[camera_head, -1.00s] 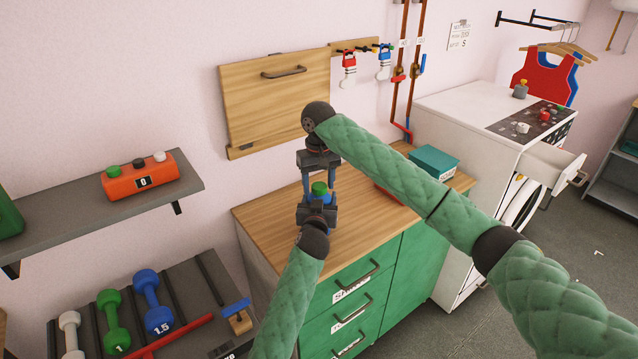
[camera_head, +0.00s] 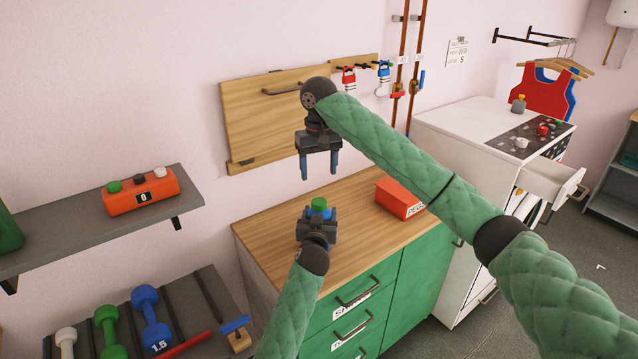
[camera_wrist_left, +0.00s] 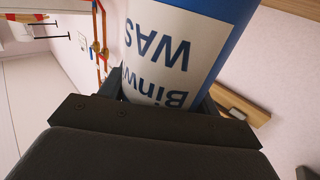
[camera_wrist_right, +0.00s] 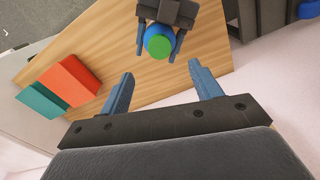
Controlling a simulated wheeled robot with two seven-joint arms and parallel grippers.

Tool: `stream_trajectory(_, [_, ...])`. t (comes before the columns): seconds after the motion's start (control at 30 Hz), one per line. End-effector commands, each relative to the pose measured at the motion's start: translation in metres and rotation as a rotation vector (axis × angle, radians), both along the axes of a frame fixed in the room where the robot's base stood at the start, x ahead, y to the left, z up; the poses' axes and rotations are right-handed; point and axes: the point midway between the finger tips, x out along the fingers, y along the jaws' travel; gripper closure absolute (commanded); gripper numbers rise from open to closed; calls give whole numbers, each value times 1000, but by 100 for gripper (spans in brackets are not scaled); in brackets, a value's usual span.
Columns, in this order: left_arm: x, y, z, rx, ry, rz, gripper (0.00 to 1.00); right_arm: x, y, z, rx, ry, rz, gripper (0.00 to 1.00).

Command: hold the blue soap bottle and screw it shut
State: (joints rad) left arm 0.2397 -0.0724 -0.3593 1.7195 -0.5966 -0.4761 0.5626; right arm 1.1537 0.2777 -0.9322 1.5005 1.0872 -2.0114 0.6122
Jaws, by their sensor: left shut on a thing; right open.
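The blue soap bottle (camera_head: 317,214) stands upright over the wooden counter, with its green cap (camera_head: 319,203) on top. My left gripper (camera_head: 318,226) is shut on the bottle's body from the front. The left wrist view shows the bottle's white label (camera_wrist_left: 165,50) close up between the fingers. My right gripper (camera_head: 319,172) is open and empty, pointing down above the cap and apart from it. In the right wrist view the cap (camera_wrist_right: 159,47) lies just beyond the gap between the open fingers (camera_wrist_right: 160,72). Whether the cap sits tight cannot be told.
A red box (camera_head: 398,198) stands on the counter (camera_head: 358,205) to the right; a teal box (camera_wrist_right: 42,107) is beside it. A wooden wall panel (camera_head: 260,125) is behind. A shelf (camera_head: 80,235) and a dumbbell rack (camera_head: 205,300) are at left. The counter around the bottle is clear.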

Motion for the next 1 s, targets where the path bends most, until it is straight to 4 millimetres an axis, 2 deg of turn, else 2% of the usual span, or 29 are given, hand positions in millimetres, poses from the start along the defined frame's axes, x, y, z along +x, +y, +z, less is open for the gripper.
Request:
stream_trajectory(0.2, [0, 0, -1, 0, 1, 1, 100, 0, -1, 17, 0, 0, -1, 36])
stream_trajectory(0.57, [0, 0, -1, 0, 1, 1, 100, 0, 0, 20, 0, 0, -1, 36])
stream_trajectory(0.6, [0, 0, -1, 0, 1, 1, 32, 0, 0, 20, 0, 0, -1, 36])
stream_trajectory(0.7, [0, 0, 0, 0, 1, 1, 12, 0, 0, 20, 0, 0, -1, 36])
stream_trajectory(1.0, [-1, 0, -1, 0, 0, 0, 12, 0, 0, 19, 0, 0, -1, 36])
